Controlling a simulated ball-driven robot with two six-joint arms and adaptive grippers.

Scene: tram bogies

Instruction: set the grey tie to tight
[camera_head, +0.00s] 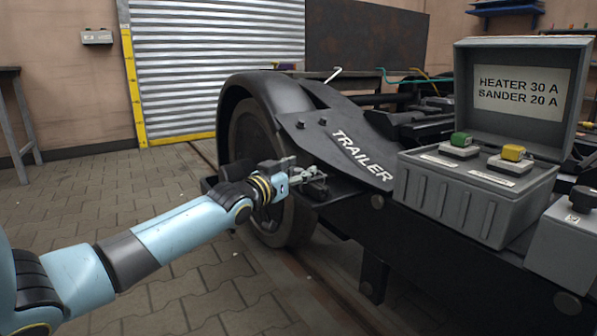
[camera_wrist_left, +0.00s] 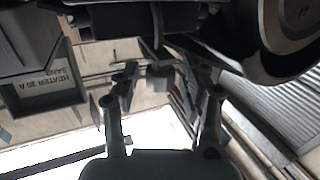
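My left gripper (camera_head: 308,177) is at the side of the bogie, just below the front of the black fender marked TRAILER (camera_head: 345,150). In the left wrist view, the fingers of my left gripper (camera_wrist_left: 160,78) stand apart. A small dark grey block (camera_wrist_left: 160,71) shows between the fingertips, with a gap on both sides. I cannot tell whether this block is the grey tie or part of the bogie. I see no clearly recognisable tie; the gripper hides part of the bogie behind it. My right gripper is not in view.
A grey fuse box (camera_head: 470,205) with an open lid reading HEATER 30 A, SANDER 20 A sits right of the fender. It holds a green fuse (camera_head: 460,140) and a yellow fuse (camera_head: 512,153). A wheel (camera_head: 262,185) is behind my arm.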

